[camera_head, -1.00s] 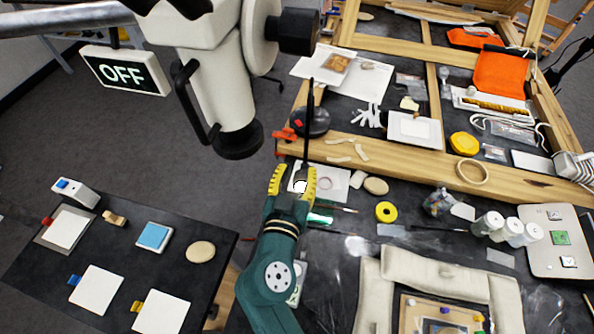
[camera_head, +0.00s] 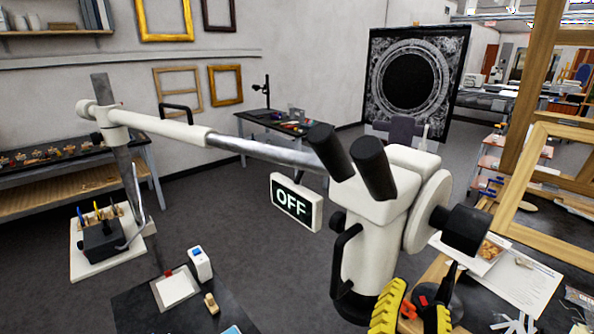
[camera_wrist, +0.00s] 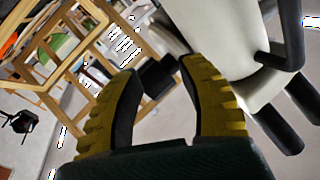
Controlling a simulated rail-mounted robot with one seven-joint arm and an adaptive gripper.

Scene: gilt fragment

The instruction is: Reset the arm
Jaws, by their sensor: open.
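My gripper (camera_head: 412,312) shows its yellow ridged fingers at the bottom of the head view, below the microscope head. The fingers are apart with nothing between them. In the wrist view my gripper (camera_wrist: 165,105) also shows its two yellow fingers spread wide and empty. The white microscope (camera_head: 385,215) with black eyepieces stands close behind and above the fingers in the head view. In the wrist view the white microscope body (camera_wrist: 228,45) fills the upper right, near the right finger. I cannot tell the exact gap. The rest of my arm is out of the head view.
The microscope's boom (camera_head: 165,127) stretches left, and an OFF sign (camera_head: 296,203) hangs beside it. A dark side table (camera_head: 140,305) holds a white pad and small boxes. Wooden frames (camera_head: 555,200) stand at right. Open floor (camera_head: 250,240) lies between.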

